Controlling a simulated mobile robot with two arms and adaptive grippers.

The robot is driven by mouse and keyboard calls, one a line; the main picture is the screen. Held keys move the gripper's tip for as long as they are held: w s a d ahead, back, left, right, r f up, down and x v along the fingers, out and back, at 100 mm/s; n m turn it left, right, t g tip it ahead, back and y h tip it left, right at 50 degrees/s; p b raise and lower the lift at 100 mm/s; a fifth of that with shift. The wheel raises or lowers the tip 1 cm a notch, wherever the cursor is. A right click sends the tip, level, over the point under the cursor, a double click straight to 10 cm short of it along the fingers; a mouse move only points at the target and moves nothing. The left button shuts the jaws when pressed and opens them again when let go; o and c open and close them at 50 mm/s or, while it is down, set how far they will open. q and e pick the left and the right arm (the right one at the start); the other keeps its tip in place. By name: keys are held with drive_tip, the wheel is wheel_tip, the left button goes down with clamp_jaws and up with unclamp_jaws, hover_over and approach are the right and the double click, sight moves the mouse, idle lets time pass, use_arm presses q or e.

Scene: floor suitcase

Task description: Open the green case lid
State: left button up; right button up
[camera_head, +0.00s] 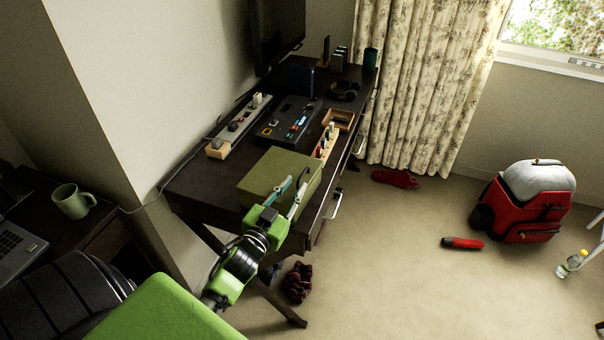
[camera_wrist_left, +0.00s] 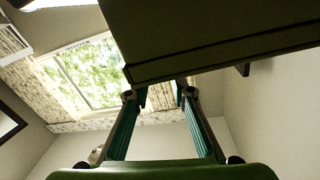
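The olive-green case (camera_head: 268,170) sits at the near end of the dark desk, with its lid down. In the left wrist view the case (camera_wrist_left: 215,40) fills the upper right, with a seam line along its lower edge. My left gripper (camera_head: 296,178) is at the near right side of the case in the head view. Its two teal fingers are apart with nothing between them. In the left wrist view the gripper's fingertips (camera_wrist_left: 160,94) are just below the case's edge; whether they touch it I cannot tell. My right gripper is not in view.
A dark control box (camera_head: 289,119), a power strip (camera_head: 240,125) and a wooden tray (camera_head: 338,119) lie behind the case on the desk (camera_head: 200,184). A monitor (camera_head: 276,32) hangs over the desk.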

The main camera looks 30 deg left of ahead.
sight(298, 181)
use_arm(q)
drive_tip(key=w, duration=0.6)
drive_tip(key=shift+a, duration=0.4)
drive_tip(key=shift+s, duration=0.1)
clamp_jaws()
